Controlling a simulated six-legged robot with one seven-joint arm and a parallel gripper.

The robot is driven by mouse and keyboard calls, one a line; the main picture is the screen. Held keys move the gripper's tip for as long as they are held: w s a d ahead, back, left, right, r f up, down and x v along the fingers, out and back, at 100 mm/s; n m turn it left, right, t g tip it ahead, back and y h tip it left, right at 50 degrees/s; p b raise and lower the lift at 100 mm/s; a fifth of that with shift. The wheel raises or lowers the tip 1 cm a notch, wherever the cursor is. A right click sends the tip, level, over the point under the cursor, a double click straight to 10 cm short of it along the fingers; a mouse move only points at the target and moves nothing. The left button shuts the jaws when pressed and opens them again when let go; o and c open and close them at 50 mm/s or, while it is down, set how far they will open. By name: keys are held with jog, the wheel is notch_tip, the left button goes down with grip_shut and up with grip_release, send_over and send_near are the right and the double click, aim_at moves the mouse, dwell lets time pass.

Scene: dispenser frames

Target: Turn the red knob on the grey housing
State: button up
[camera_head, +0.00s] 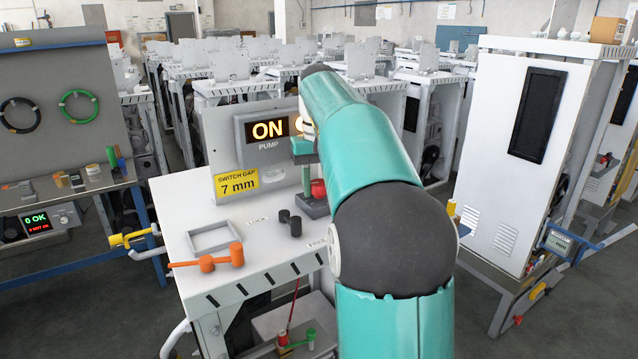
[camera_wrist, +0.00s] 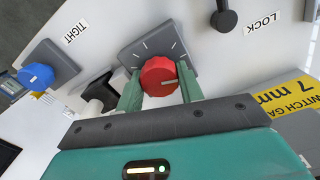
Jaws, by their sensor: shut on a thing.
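The red knob (camera_wrist: 158,76) sits on its grey housing (camera_wrist: 150,45), which has white tick marks around the knob. A pale line shows on the knob's face. In the wrist view my gripper (camera_wrist: 160,88) is shut on the red knob, one green finger on each side. In the head view the knob (camera_head: 318,188) shows on the dark grey housing (camera_head: 313,206) on the white bench, partly behind my teal arm. My gripper also shows there (camera_head: 306,170), its far finger hard to make out.
The bench (camera_head: 185,205) carries a lit "ON" pump display (camera_head: 270,130), a yellow "SWITCH GAP 7 mm" label (camera_head: 237,182), black knobs (camera_head: 290,222), an orange hammer-like tool (camera_head: 210,262) and a grey frame (camera_head: 213,235). A blue knob (camera_wrist: 35,77) and black lever (camera_wrist: 100,92) flank the housing.

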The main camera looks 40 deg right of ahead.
jog(key=m, duration=0.5)
jog(key=shift+s+r, duration=0.1)
jog(key=shift+r, duration=0.05)
